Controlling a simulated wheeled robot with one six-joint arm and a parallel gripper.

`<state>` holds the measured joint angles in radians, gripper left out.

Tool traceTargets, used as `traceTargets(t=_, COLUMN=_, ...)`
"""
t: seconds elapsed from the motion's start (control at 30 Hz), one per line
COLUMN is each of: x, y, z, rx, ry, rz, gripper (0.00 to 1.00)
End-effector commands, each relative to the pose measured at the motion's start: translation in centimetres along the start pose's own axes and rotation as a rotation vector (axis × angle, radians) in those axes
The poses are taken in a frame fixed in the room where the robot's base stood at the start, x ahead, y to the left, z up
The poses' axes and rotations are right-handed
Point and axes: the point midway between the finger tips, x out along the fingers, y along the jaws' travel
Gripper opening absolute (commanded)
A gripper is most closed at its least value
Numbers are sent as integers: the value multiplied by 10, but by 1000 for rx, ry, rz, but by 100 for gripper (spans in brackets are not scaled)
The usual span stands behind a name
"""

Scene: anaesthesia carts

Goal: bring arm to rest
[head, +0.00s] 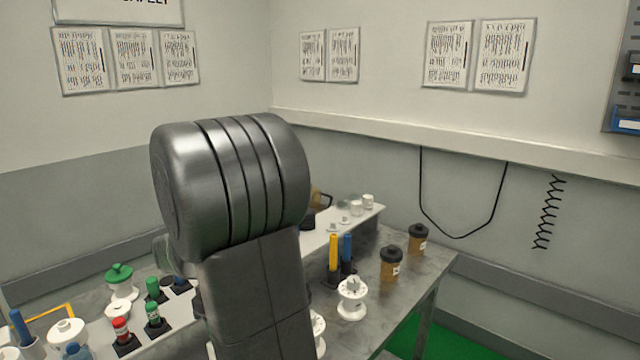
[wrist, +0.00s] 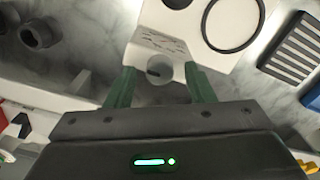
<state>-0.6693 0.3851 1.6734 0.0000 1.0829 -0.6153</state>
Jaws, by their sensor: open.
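My arm (head: 255,230) rises in the middle of the head view and hides part of the table behind it. My gripper does not show in the head view. In the wrist view my gripper (wrist: 162,82) points at the table with its two green fingers apart. A pale round piece and a white block with printed lines (wrist: 165,48) show between and beyond the fingers. I cannot tell whether the fingers touch them. Nothing is clearly held.
A grey table (head: 400,290) carries brown jars (head: 393,264), a white spool (head: 352,300), blue and yellow sticks, and red and green capped bottles (head: 122,335). A white raised shelf (head: 335,235) runs along the back. In the wrist view a dark ribbed block (wrist: 292,48) lies at the right.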

Motion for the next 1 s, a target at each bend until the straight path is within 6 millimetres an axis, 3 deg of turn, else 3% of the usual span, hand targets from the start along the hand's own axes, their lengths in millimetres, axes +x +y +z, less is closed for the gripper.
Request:
traceTargets(t=0.77, x=1, y=-1, z=0, rx=-634, ry=1, rz=1, gripper=49)
traceTargets(t=1.0, x=-52, y=0, z=-1, rx=-629, ry=3, rz=5, gripper=49)
